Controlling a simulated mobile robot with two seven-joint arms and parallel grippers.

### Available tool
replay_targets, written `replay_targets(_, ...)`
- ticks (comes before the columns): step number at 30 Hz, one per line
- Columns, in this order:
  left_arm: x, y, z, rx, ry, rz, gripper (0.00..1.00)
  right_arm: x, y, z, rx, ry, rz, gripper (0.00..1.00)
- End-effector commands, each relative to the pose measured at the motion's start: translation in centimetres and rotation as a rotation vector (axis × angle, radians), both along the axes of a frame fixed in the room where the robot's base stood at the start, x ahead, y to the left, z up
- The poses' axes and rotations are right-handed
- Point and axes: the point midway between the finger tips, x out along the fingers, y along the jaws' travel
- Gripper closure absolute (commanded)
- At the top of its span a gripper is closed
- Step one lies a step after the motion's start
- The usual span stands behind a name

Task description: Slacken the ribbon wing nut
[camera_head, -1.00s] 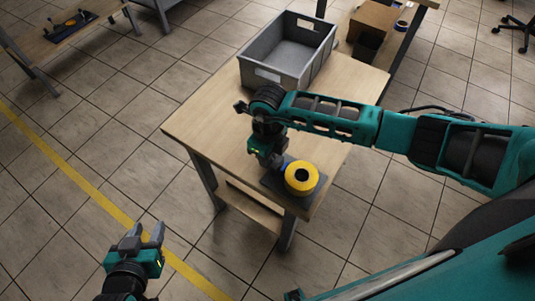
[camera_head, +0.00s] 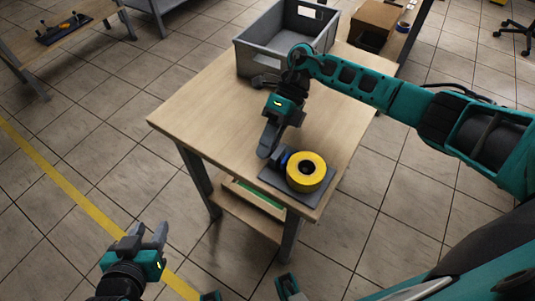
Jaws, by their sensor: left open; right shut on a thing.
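A yellow ribbon roll (camera_head: 318,183) with a dark centre sits on a dark grey base plate (camera_head: 299,198) at the near corner of the wooden table. A small blue part (camera_head: 283,160) shows at the roll's left side. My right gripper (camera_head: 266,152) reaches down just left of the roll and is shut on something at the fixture. This appears to be the ribbon wing nut, which the fingers largely hide. My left gripper (camera_head: 147,238) is open and empty, low at the left over the floor, away from the table.
A grey crate (camera_head: 262,60) stands at the back of the wooden table (camera_head: 200,110), whose left part is clear. A cardboard box (camera_head: 375,20) is on furniture behind. Another table (camera_head: 60,45) stands at the far left. A shelf lies under the near table.

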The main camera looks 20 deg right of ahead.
Motion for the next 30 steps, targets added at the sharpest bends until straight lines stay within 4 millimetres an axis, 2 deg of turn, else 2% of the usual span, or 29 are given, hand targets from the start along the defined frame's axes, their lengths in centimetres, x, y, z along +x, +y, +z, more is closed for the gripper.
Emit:
replay_targets(1,0.1,-0.1,-1.6,-0.003,0.000,-0.002,0.57,0.0,-0.2,-1.2,0.029,0.031,0.000,1.00)
replay_targets(12,0.1,-0.2,-6.1,-0.006,0.003,-0.003,0.57,-0.1,-0.3,-1.1,0.226,0.188,0.002,1.00)
replay_targets(21,0.1,-0.3,-7.3,-0.006,0.004,-0.003,0.57,-0.2,-0.3,-0.8,0.294,0.243,0.005,1.00)
replay_targets(30,0.1,-0.3,-7.3,-0.008,0.003,-0.003,0.57,-0.2,-0.3,-0.7,0.302,0.250,0.007,1.00)
